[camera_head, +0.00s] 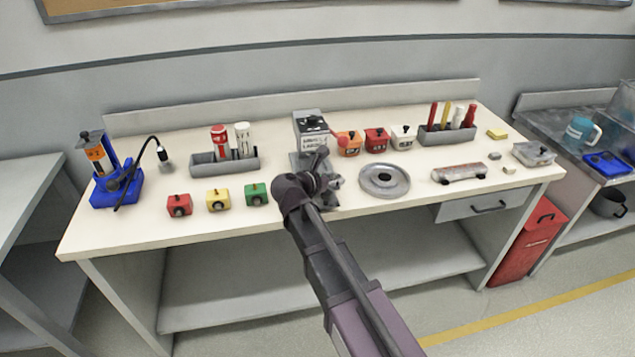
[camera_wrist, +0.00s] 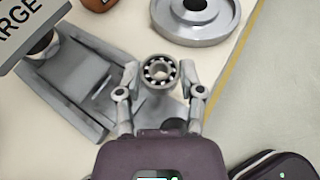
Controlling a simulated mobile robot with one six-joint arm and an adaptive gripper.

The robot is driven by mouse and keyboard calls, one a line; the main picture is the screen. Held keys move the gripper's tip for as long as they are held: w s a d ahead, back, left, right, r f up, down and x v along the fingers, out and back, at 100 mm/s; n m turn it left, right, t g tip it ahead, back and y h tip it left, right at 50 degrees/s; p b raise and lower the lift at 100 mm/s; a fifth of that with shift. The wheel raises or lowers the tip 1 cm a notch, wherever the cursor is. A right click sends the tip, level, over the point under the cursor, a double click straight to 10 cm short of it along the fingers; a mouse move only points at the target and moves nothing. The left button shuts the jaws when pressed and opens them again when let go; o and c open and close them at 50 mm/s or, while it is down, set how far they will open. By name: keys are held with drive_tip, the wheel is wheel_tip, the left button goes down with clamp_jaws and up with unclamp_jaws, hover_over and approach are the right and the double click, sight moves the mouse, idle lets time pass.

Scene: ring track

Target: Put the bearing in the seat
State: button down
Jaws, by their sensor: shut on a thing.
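The bearing (camera_wrist: 159,60) is a small grey metal ring with balls showing. My gripper (camera_wrist: 160,78) is shut on it, with one finger at each side, and its round face shows in the wrist view. In the head view my gripper (camera_head: 320,182) is over the front middle of the bench, and the bearing cannot be made out there. A round grey flanged disc (camera_head: 385,190) with a raised hub lies just right of my gripper. It also shows at the top of the wrist view (camera_wrist: 172,28). I cannot tell for certain whether its hub is the seat.
A grey stand (camera_head: 309,122) with a lettered sign is directly behind my gripper. Red, yellow and green blocks (camera_head: 218,206) lie to the left. A grey-red cylinder (camera_head: 459,173) lies right of the disc. The bench top's (camera_head: 290,222) front edge is close.

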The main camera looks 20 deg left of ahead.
drive_tip(key=a, duration=0.2)
drive_tip(key=w+a, duration=0.2)
drive_tip(key=a, duration=0.1)
drive_tip(key=shift+a+f, duration=0.3)
drive_tip(key=shift+b, duration=0.3)
drive_tip(key=shift+f+b, duration=1.7)
drive_tip(key=shift+f, duration=0.05)
drive_tip(key=shift+f, duration=0.2)
drive_tip(key=shift+c, duration=1.1)
unclamp_jaws()
drive_tip(key=shift+r, duration=0.2)
